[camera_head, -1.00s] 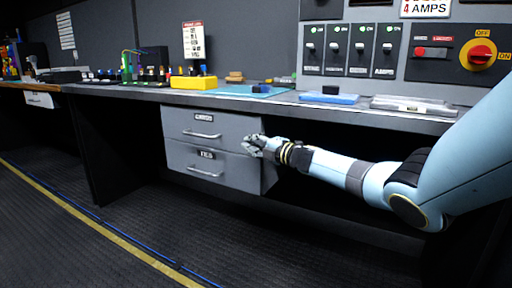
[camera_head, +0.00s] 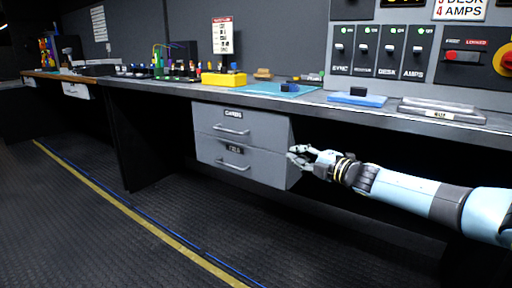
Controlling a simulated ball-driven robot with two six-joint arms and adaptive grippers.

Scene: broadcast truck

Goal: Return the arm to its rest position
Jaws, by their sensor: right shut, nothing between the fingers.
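My right arm (camera_head: 410,192) comes in from the right edge, stretched out below the bench top. My right gripper (camera_head: 298,158) is shut and empty. In the picture it lies at the right edge of the grey two-drawer cabinet; I cannot tell whether it touches it. Both the upper drawer (camera_head: 232,122) and the lower drawer (camera_head: 236,160) look closed. My left gripper is not in view.
The bench top (camera_head: 300,97) runs above my right arm. It carries a yellow block (camera_head: 223,79), a blue pad (camera_head: 357,98) and a grey tray (camera_head: 440,110). A switch panel (camera_head: 385,50) stands behind. The dark floor (camera_head: 120,240) is clear on the left.

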